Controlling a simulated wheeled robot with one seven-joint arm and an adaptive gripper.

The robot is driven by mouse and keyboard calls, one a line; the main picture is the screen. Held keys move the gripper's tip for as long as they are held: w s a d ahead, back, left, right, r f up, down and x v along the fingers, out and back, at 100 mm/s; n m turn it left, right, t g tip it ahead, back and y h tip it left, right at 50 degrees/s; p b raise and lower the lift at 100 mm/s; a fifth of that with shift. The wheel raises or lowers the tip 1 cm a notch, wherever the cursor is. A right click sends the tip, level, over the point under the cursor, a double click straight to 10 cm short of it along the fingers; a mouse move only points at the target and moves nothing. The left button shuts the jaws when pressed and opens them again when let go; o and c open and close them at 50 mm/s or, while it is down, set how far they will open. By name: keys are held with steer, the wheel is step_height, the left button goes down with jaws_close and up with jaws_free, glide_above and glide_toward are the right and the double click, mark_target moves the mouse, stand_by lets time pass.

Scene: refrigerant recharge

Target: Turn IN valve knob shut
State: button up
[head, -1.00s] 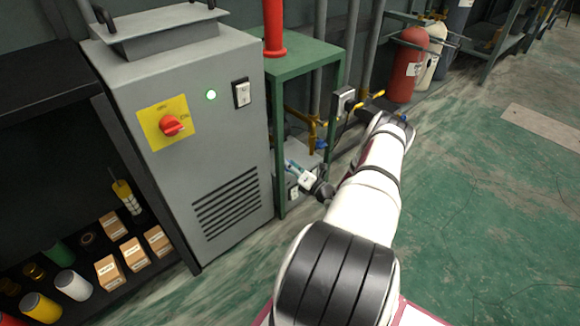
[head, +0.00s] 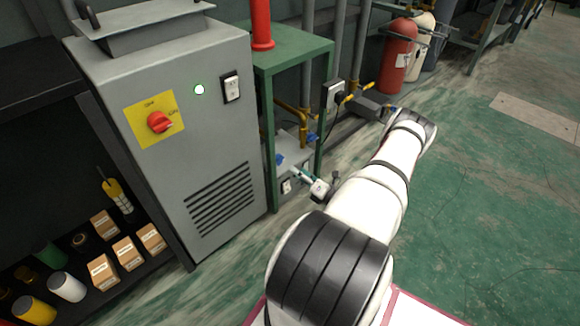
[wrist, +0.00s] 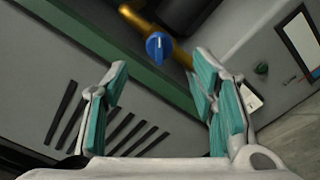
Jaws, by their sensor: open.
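A blue valve knob (wrist: 158,45) on a yellow pipe (wrist: 135,20) shows in the wrist view, ahead of my gripper (wrist: 160,75) and roughly centred between its fingertips. The fingers, with teal pads, are spread open and empty, and the knob appears beyond them. In the head view my gripper (head: 306,178) is low beside the green stand. One blue knob (head: 280,160) shows just left of the fingers, and another blue knob (head: 312,137) is higher to the right, by the yellow pipes. I can read no IN label on either knob.
The green stand (head: 290,48) has legs and a frame edge close to my gripper. A grey cabinet (head: 185,150) with a red rotary switch (head: 159,122) stands at left. A grey box (wrist: 285,60) is at right in the wrist view. The green floor (head: 500,200) at right is clear.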

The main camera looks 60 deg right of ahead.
steer(key=shift+v, duration=1.2)
